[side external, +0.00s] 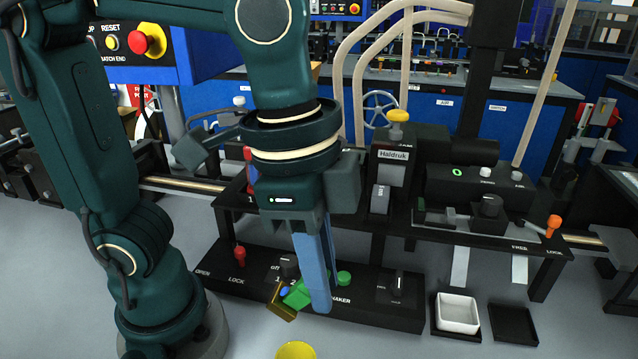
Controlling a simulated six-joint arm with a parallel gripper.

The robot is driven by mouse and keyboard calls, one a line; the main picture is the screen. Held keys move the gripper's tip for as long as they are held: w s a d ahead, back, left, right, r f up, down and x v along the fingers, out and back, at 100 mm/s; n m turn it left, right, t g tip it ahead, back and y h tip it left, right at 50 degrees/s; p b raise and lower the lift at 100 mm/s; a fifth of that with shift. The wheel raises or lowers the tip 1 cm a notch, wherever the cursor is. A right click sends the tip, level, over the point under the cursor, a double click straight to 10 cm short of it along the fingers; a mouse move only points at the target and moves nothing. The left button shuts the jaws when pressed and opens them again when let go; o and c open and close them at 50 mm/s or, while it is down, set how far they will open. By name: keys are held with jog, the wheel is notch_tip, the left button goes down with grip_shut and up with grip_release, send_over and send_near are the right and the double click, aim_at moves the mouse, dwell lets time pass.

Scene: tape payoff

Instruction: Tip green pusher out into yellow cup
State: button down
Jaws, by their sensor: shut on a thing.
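My gripper (319,306) points down with its long blue fingers over the front of the low black panel. It is shut on a green piece (298,294) that sticks out to the left of the fingertips. A gold-brown, angular part (281,305) and a small blue spot sit at the green piece's left end, which tilts down to the left. I cannot tell whether the green piece is the pusher or something that carries it. The yellow cup (295,350) stands on the floor below, cut off by the bottom edge. The fingers hide part of the held piece.
The black panel (365,313) behind the fingers carries a green knob (344,278), a red knob (239,257) and dark dials. A white box (457,313) and a black tray (514,325) stand at the right. The floor between cup and box is clear.

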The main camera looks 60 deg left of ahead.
notch_tip(320, 180, down, 8)
jog(key=w+d+g+y, duration=0.1)
jog(key=g+y, duration=0.5)
jog(key=shift+w+d+r+g+y, duration=0.2)
jog(key=shift+w+d+g+y, duration=0.05)
jog(key=shift+g+y, duration=0.05)
dwell(2.0)
